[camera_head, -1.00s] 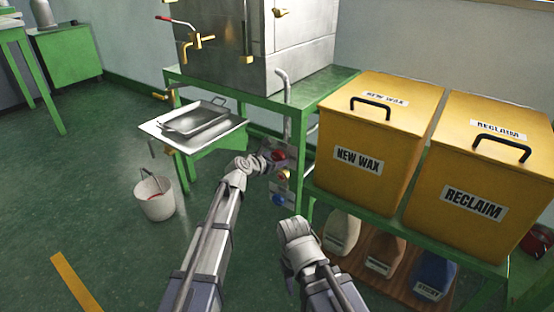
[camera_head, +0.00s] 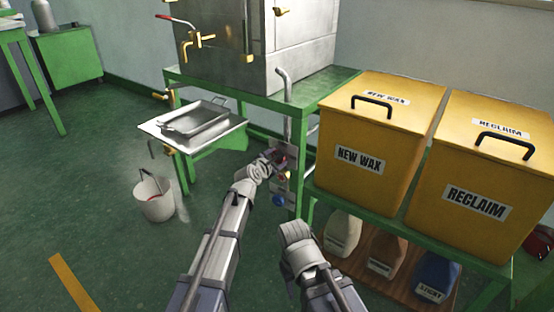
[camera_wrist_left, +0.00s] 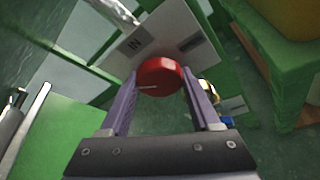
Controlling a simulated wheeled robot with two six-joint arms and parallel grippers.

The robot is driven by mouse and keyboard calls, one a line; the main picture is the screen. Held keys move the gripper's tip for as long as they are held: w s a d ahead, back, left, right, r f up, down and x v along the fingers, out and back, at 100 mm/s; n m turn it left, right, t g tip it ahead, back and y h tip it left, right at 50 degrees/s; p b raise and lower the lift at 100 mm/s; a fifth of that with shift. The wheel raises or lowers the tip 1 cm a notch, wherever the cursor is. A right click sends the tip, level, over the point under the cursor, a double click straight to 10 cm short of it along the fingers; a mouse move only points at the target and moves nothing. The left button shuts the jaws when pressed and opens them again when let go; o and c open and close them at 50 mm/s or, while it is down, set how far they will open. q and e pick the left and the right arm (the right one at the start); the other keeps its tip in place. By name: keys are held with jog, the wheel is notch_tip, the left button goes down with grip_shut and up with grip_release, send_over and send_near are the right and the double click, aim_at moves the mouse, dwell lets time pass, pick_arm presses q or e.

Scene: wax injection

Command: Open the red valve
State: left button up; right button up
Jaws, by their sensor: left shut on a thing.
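The red valve (camera_head: 280,155) is a round knob on a grey panel on the green stand's front leg, partly hidden by my left gripper (camera_head: 274,158). In the left wrist view the red valve (camera_wrist_left: 160,76) is between the two fingertips of my left gripper (camera_wrist_left: 158,85), which is shut on it. A pale line marks its face, and the panel (camera_wrist_left: 190,42) behind it bears the letters "IN". Below the red valve are a yellowish knob (camera_head: 284,176) and a blue knob (camera_head: 279,200). My right gripper (camera_head: 295,232) is in front of the shelf; its fingers cannot be made out.
Yellow NEW WAX (camera_head: 365,140) and RECLAIM (camera_head: 485,170) bins stand on the green bench at right, with several containers (camera_head: 388,250) below. A metal tray (camera_head: 195,118) rests on a small stand at left. A white bucket (camera_head: 154,200) stands on the open floor.

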pick_arm(q)
jog(key=o, duration=1.4)
jog(key=p+v, duration=0.2)
jog(key=v, duration=0.6)
jog(key=shift+w, duration=0.1)
